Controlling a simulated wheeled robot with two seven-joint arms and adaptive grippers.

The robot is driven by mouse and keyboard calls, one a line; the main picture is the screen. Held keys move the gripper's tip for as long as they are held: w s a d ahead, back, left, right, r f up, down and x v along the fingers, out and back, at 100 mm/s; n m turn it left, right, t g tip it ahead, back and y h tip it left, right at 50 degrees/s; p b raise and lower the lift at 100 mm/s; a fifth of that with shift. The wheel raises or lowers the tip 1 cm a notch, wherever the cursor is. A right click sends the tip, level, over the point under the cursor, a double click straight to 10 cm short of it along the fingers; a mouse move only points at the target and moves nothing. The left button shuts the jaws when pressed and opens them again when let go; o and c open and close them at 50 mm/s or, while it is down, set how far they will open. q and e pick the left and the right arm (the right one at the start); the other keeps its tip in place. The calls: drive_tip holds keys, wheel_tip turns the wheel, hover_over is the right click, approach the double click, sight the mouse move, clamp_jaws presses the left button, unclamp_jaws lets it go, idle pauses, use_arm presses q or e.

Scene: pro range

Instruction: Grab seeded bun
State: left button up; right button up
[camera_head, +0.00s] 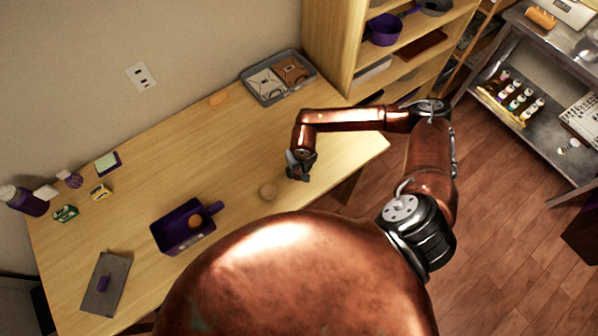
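A small round tan thing (268,190), which looks like a bun, lies on the wooden table (190,165) near its front edge. It is too small to make out seeds. My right gripper (298,174) hangs low over the table, just right of the bun and apart from it. The fingers are small and dark, so I cannot tell whether they are open or shut. My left gripper is not in view.
A purple box with a handle (168,240) holds a round orange-brown thing (195,222). An orange thing (218,98) lies at the table's back edge. A grey tray (250,84) is at the back right. A grey board (100,292) lies front left. Shelves (333,40) stand beyond.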

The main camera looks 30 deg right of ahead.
drive_tip(key=c, duration=0.6)
